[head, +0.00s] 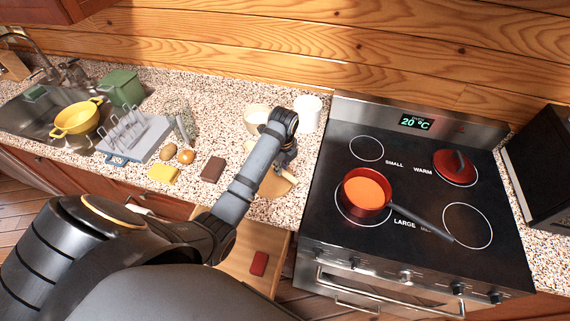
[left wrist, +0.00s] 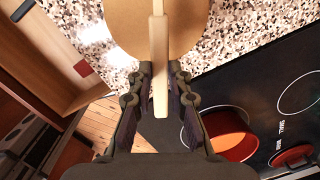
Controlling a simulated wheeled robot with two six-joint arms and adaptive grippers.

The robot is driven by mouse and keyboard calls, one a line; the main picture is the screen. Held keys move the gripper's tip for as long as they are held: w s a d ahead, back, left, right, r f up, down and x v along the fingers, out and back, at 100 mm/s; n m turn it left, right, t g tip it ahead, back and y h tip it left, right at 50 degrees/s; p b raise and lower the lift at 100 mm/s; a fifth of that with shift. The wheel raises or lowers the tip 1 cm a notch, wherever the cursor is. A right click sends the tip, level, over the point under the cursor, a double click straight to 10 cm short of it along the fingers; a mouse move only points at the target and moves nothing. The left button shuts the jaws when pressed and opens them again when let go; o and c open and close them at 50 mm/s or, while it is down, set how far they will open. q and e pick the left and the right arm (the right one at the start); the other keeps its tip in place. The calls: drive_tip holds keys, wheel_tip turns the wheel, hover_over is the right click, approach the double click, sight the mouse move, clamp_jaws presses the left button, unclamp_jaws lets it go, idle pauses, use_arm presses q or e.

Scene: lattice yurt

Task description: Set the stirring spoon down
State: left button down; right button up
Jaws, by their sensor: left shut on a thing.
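My left gripper (head: 284,160) is over the counter just left of the stove. In the left wrist view the gripper (left wrist: 160,75) is shut on a pale wooden stirring spoon (left wrist: 158,45), whose handle runs between the fingers and points away from me. A round tan board (left wrist: 120,25) lies behind the spoon in that view; the board (head: 272,186) shows partly behind my arm in the head view. I cannot tell whether the spoon touches it. The spoon's far end is out of the wrist view. My right gripper is not in view.
A red saucepan (head: 346,191) of orange soup stands on the stove (head: 410,248), its handle to the right. A red lid (head: 447,168) lies on a back burner. A white canister (head: 309,112) stands behind my gripper. An open drawer (head: 240,262) juts out below the counter.

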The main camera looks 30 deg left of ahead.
use_arm(q)
drive_tip(key=shift+r, duration=0.1)
drive_tip(key=shift+d, duration=0.1)
drive_tip(key=b, duration=0.2)
hover_over(282, 185)
wheel_tip(282, 185, down, 5)
drive_tip(key=shift+s+d, duration=0.1)
drive_tip(key=shift+d, duration=0.05)
drive_tip(key=shift+f, duration=1.55)
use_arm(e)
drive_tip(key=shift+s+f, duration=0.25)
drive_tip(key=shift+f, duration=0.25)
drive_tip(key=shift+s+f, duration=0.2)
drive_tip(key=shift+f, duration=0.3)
use_arm(q)
drive_tip(key=shift+f, duration=0.3)
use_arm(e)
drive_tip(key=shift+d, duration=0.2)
use_arm(q)
drive_tip(key=c, duration=1.2)
unclamp_jaws()
